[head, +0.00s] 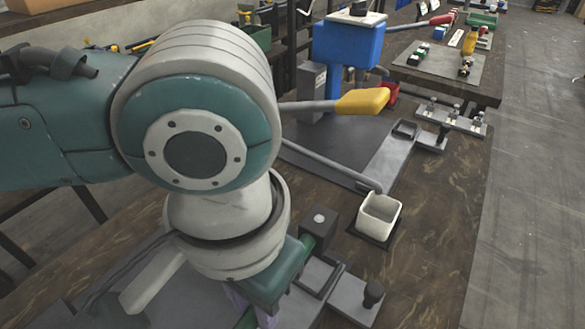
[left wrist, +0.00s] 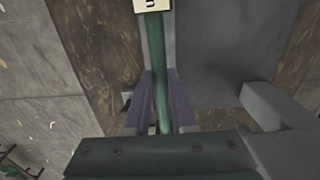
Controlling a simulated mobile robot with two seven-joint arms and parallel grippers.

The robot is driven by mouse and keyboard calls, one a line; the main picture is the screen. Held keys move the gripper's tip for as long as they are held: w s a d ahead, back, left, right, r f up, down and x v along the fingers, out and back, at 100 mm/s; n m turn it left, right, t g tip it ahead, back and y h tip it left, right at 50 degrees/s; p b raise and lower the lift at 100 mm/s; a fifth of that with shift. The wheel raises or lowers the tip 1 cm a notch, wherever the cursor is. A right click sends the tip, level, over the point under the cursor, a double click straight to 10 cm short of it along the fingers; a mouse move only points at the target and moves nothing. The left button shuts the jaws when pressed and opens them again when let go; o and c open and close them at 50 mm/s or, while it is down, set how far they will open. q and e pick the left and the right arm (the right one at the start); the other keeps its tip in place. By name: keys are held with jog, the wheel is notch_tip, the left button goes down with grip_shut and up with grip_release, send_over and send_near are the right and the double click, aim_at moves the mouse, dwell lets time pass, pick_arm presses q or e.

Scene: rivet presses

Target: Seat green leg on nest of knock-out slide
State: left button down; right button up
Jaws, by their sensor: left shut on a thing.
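A slide plate (head: 350,302) with a dark square nest frame (head: 318,278) and a black knob (head: 372,291) lies on the near bench, just right of my left gripper (head: 240,302). In the left wrist view, my left gripper's purple fingers (left wrist: 160,85) are shut on the green leg (left wrist: 157,48), a long rod with a pale lettered tag (left wrist: 151,5). The leg's lower end is hidden. In the head view my arm and gripper body hide most of the leg and fingers. My right gripper is not in view.
A white square cup (head: 380,216) stands on a black mat right of the black block (head: 319,223). A blue press (head: 347,44) with a yellow-handled lever (head: 362,101) stands behind. A second slide with a nest frame (head: 406,129) lies farther back.

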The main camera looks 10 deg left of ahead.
pick_arm(q)
jog(key=shift+d+f, duration=0.1)
dwell(0.3)
jog(key=shift+r+p, duration=0.2)
jog(key=shift+p, duration=0.4)
notch_tip(320, 180, down, 6)
jog(key=b, duration=0.3)
jog(key=shift+r, duration=0.1)
jog(key=shift+f+b, duration=0.6)
jog(key=shift+f, duration=0.4)
jog(key=shift+f, duration=0.7)
jog(key=c, duration=0.7)
grip_release()
